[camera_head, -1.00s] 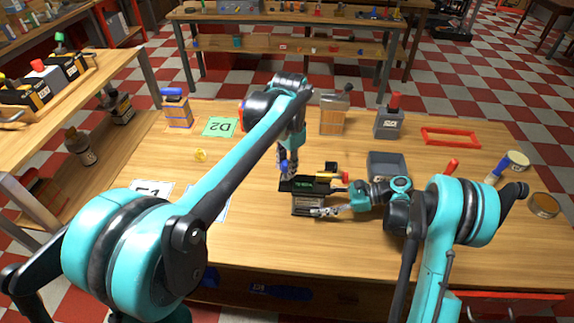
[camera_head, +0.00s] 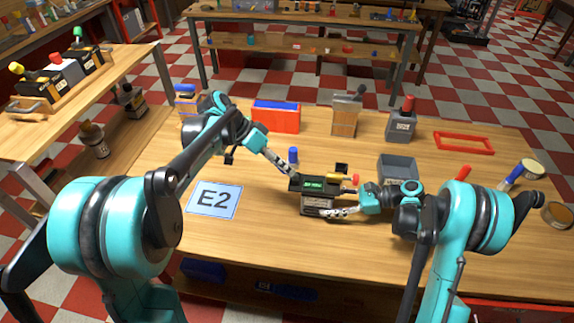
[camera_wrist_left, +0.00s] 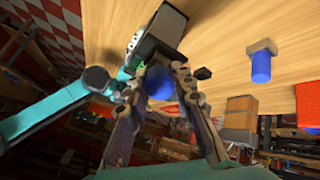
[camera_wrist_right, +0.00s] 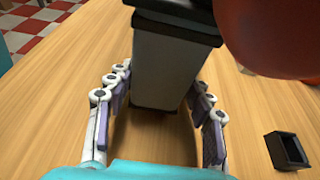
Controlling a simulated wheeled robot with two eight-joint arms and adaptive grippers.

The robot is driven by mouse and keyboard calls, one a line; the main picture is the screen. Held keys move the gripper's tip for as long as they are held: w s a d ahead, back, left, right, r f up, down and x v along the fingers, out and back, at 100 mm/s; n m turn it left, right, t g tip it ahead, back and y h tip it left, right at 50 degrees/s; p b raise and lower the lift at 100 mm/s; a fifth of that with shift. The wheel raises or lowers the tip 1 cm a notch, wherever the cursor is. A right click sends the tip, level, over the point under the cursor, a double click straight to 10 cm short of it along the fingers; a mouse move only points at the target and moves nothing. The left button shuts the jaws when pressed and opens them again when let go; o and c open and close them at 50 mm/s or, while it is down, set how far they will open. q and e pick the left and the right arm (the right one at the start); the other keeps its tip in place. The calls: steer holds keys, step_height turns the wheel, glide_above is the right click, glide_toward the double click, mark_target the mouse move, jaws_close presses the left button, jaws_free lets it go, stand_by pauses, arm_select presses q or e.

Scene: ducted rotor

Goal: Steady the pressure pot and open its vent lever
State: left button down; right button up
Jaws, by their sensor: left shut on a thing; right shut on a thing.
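My right gripper (camera_head: 332,213) is shut on the lower body, with a finger on each side in the right wrist view (camera_wrist_right: 158,105). My left gripper (camera_head: 291,173) reaches the pot's left top edge from the upper left. In the left wrist view it is shut on a round blue knob (camera_wrist_left: 158,83), which looks like the vent lever's end. The lever's shaft is mostly hidden.
A red knob (camera_head: 355,179) juts from the pot's right side. A grey bin (camera_head: 398,168) is to the right. The front table is clear.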

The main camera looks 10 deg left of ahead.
arm_select(q)
steer(key=shift+a+f+h, duration=0.25)
steer(key=shift+f+h, duration=0.1)
steer(key=shift+h, duration=0.35)
steer(key=c, duration=1.3)
jaws_free()
steer(key=shift+o, duration=0.2)
steer(key=shift+a+r, duration=0.1)
steer(key=v, duration=1.1)
steer(key=shift+a+r, duration=0.15)
steer(key=shift+a, duration=0.3)
steer(key=shift+s, duration=0.1)
